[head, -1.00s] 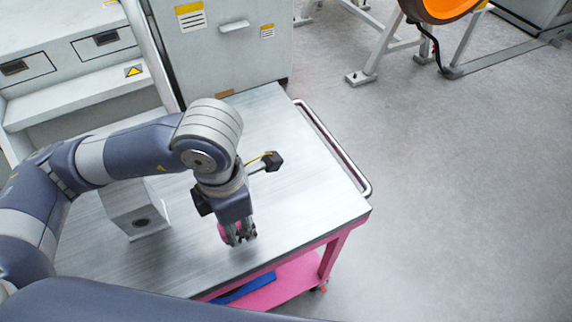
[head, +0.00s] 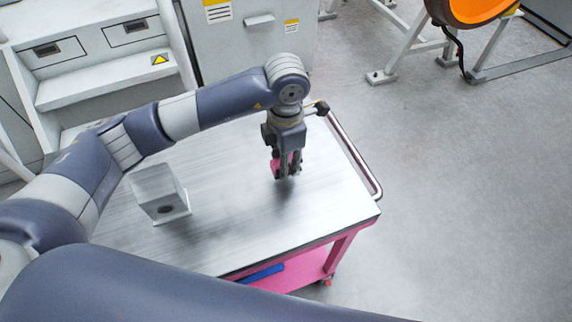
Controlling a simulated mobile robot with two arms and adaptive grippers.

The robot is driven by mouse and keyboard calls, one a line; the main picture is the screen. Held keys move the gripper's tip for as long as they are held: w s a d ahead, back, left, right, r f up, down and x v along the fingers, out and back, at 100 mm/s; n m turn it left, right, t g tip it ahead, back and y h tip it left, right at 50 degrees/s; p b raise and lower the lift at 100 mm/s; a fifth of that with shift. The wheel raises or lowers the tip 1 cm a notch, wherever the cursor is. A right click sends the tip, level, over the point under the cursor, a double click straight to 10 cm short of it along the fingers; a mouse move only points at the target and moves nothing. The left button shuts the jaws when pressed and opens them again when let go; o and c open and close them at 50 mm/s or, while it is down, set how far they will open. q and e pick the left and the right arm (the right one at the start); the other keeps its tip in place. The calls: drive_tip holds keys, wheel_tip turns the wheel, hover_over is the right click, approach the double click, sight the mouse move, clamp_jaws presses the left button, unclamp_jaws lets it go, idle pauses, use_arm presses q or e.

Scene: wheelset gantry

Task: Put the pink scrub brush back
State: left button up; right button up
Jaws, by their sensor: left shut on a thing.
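The pink scrub brush (head: 275,168) shows as a small pink patch between and beside the fingers of my left gripper (head: 287,176). The gripper points down and is shut on the brush. It is over the right part of the metal top of the pink cart (head: 235,215). Most of the brush is hidden by the fingers, and I cannot tell whether it touches the cart top. My right gripper is not in view.
A grey metal block (head: 159,194) with a dark hole stands on the cart's left part. A rail handle (head: 353,155) runs along the cart's right edge. A blue item (head: 262,273) lies on the lower pink shelf. Grey cabinets (head: 90,55) stand behind; open floor lies right.

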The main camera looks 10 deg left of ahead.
use_arm(q)
wheel_tip(320, 180, down, 2)
drive_tip(key=shift+s+f+p, duration=0.1)
drive_tip(key=shift+p, duration=0.4)
drive_tip(key=shift+f, duration=0.35)
drive_tip(key=shift+f, duration=0.1)
drive_tip(key=shift+f+b, duration=0.15)
drive_tip(key=shift+b, duration=0.15)
drive_tip(key=o, duration=0.9)
drive_tip(key=shift+o, duration=0.7)
